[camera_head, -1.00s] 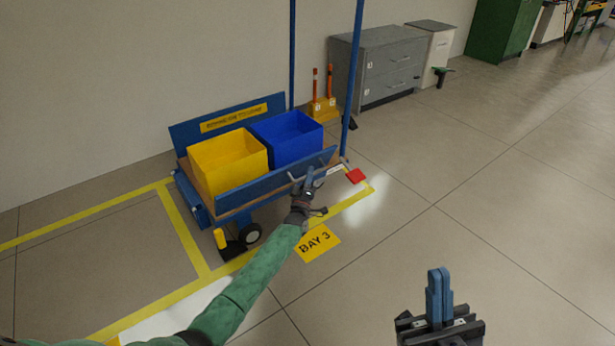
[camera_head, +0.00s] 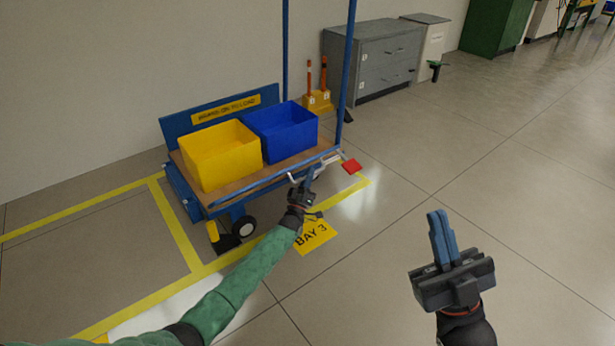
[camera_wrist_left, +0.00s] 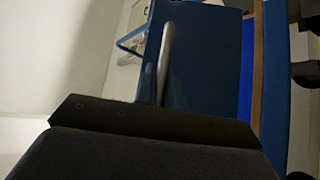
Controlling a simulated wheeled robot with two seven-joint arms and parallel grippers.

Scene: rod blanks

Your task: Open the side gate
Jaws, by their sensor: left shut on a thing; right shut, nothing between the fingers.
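The blue cart carries a wooden deck (camera_head: 283,169) with a yellow bin (camera_head: 220,157) and a blue bin (camera_head: 283,130) on it. Its near side gate (camera_head: 258,187) is a blue panel, tilted outward and seen almost edge-on, leaving the deck's near edge visible. My left gripper (camera_head: 308,178) is shut on the gate's grey handle at the gate's near right part; the fingers hide the exact contact. In the left wrist view the grey handle bar (camera_wrist_left: 166,62) rises in front of the blue gate panel (camera_wrist_left: 206,62). My right gripper (camera_head: 440,236) is shut and empty, over bare floor.
A red piece (camera_head: 351,166) sticks out at the cart's right end beside a blue post (camera_head: 346,80). A yellow-black stop (camera_head: 221,238) stands by the wheel (camera_head: 244,227). A grey cabinet (camera_head: 375,62) stands behind. Floor at right is clear.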

